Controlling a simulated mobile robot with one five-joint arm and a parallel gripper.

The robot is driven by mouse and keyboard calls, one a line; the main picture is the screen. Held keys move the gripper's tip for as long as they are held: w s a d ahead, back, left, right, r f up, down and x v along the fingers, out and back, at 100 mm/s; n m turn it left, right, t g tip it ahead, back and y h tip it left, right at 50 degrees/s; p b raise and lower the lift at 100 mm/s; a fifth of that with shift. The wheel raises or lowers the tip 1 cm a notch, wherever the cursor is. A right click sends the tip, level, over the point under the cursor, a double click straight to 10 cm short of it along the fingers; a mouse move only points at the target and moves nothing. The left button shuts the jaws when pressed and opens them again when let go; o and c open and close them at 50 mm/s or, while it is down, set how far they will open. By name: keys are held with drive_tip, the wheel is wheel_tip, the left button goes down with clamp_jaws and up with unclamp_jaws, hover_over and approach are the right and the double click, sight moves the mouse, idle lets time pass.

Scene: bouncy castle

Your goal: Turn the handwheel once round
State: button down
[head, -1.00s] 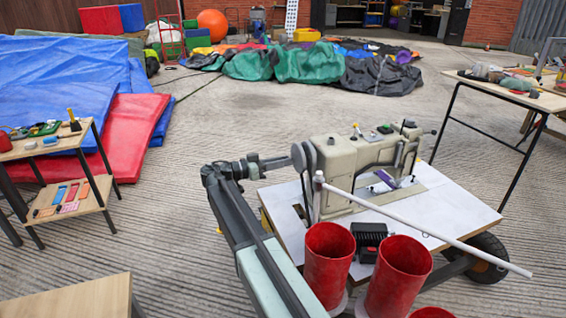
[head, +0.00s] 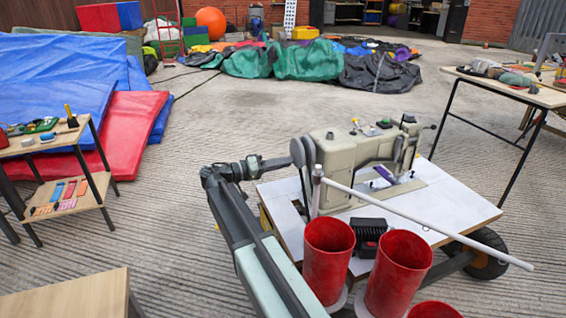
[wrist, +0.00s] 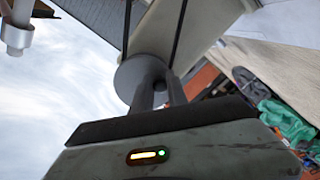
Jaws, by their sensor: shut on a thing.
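A beige sewing machine (head: 350,153) stands on a white-topped wheeled table (head: 440,212) in the head view. Its grey handwheel (head: 298,152) is at the machine's left end. My gripper (head: 287,160) reaches the wheel from the left and is shut on it, though the fingertips are small and partly hidden here. In the wrist view the grey fingers of my gripper (wrist: 160,86) lie against the round grey handwheel (wrist: 128,76). The fingers hide part of the wheel. Two dark belt-like strips run up from there along the beige body.
Red cylinders (head: 327,262) stand in front of the table. A long white bar (head: 430,222) slants across its front. A side table with tools (head: 60,140) is at left, a workbench (head: 500,88) at right. Open concrete lies behind the machine.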

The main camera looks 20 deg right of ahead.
sight(299, 162)
drive_tip(key=n, duration=0.1)
drive_tip(key=s+n, duration=0.1)
drive_tip(key=n, duration=0.2)
drive_tip(key=shift+s+n, duration=0.25)
drive_tip(key=shift+n, duration=0.05)
drive_tip(key=n, duration=0.1)
drive_tip(key=s+n, duration=0.1)
drive_tip(key=n, duration=0.1)
drive_tip(key=shift+r+n, duration=0.15)
drive_tip(key=shift+n, duration=0.15)
drive_tip(key=n, duration=0.2)
drive_tip(key=s+n+p, duration=0.1)
drive_tip(key=shift+r+n, duration=0.3)
drive_tip(key=shift+r, duration=0.05)
drive_tip(key=shift+s+r+n+p, duration=0.15)
drive_tip(key=shift+r+n+p, duration=0.05)
drive_tip(key=shift+n, duration=0.75)
drive_tip(key=shift+s+r+n+p, duration=0.1)
drive_tip(key=shift+r+n+p, duration=0.1)
drive_tip(key=shift+n, duration=0.75)
drive_tip(key=c, duration=1.3)
unclamp_jaws()
drive_tip(key=shift+a, duration=0.1)
